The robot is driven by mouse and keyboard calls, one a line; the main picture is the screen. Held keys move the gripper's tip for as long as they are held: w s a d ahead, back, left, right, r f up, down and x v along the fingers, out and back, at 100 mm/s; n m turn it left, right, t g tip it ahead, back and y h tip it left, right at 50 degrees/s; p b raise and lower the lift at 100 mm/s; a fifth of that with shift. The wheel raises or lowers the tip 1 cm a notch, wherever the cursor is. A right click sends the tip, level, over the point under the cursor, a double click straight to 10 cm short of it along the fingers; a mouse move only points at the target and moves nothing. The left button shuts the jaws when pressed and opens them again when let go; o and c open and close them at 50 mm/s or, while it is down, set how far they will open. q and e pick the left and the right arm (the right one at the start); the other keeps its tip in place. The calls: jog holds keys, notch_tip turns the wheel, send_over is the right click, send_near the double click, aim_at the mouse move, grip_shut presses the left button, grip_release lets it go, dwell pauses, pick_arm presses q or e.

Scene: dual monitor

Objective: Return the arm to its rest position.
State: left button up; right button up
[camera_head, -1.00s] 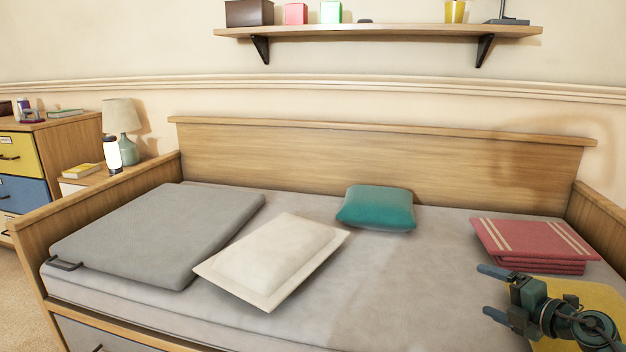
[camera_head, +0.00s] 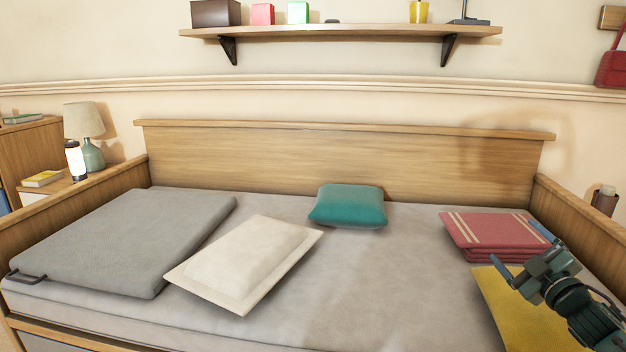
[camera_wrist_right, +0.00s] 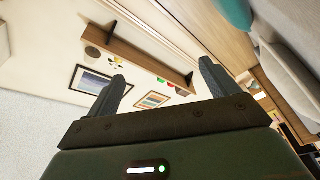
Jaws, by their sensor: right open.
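My right gripper (camera_head: 520,250) is in the lower right of the head view, above the bed beside the folded red blanket (camera_head: 490,232) and over a yellow cloth or board (camera_head: 515,312). In the right wrist view its two fingers (camera_wrist_right: 160,90) stand wide apart with nothing between them. My right arm comes in from the lower right corner and hides part of the yellow piece. My left gripper is not in view.
The bed mattress (camera_head: 365,290) carries a grey folded pad (camera_head: 120,240), a cream pillow (camera_head: 240,262) and a teal pillow (camera_head: 348,205). The wooden right side board (camera_head: 580,215) stands close to my right arm. A wall shelf (camera_head: 340,33) is above.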

jog(key=s+a+f+g+y, duration=0.1)
jog(key=s+a+f+y, duration=0.35)
jog(key=a, duration=0.75)
jog(key=s+a+f+g+y, duration=0.1)
jog(key=s+a+f+y, duration=0.1)
jog(key=s+a+f, duration=0.8)
jog(key=s+a+r+m+y, duration=0.1)
jog(key=s+a+r+m, duration=0.1)
jog(key=s+a+r, duration=0.5)
jog(key=s+a+r+m+y, duration=0.1)
jog(key=s+a+r+m, duration=0.3)
jog(key=a, duration=0.6)
pick_arm(q)
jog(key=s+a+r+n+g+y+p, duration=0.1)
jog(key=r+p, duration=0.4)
jog(key=p, duration=1.3)
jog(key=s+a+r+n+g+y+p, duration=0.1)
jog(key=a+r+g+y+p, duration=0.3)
jog(key=p, duration=1.5)
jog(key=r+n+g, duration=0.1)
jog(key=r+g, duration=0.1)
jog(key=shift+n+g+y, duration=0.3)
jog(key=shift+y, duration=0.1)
pick_arm(e)
jog(key=s+d+r+m+g+h, duration=0.2)
jog(key=d+r+g+h, duration=0.3)
jog(key=r, duration=0.6)
jog(key=shift+s+d+r+g, duration=0.15)
jog(key=shift+s+d+g, duration=0.3)
jog(key=shift+g, duration=0.55)
